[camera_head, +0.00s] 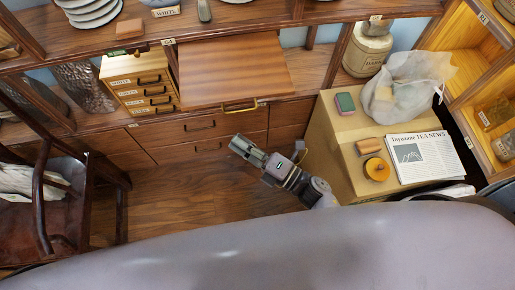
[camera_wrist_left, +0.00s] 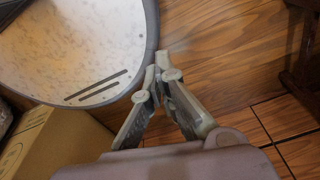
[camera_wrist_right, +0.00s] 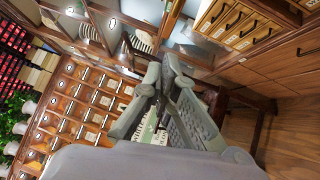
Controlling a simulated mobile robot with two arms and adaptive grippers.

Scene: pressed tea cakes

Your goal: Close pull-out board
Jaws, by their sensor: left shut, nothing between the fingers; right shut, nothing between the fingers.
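The pull-out board (camera_head: 235,70) is a flat reddish-brown wooden panel in the head view. It sticks out from the cabinet at upper centre, over the lower drawers, with a brass handle (camera_head: 240,106) on its front edge. My right gripper (camera_head: 236,142) is shut and empty, below the handle in the picture and apart from it. The right wrist view shows its fingertips together (camera_wrist_right: 160,62). My left gripper (camera_wrist_left: 163,62) is shut and empty in the left wrist view, over the wooden floor. It is not seen in the head view.
A small drawer box (camera_head: 122,84) stands left of the board. A tan box (camera_head: 335,165) with a newspaper (camera_head: 424,158), a bagged item (camera_head: 405,85) and small objects stands at right. A dark chair (camera_head: 60,190) is at left. Wooden floor (camera_head: 180,200) between them is clear.

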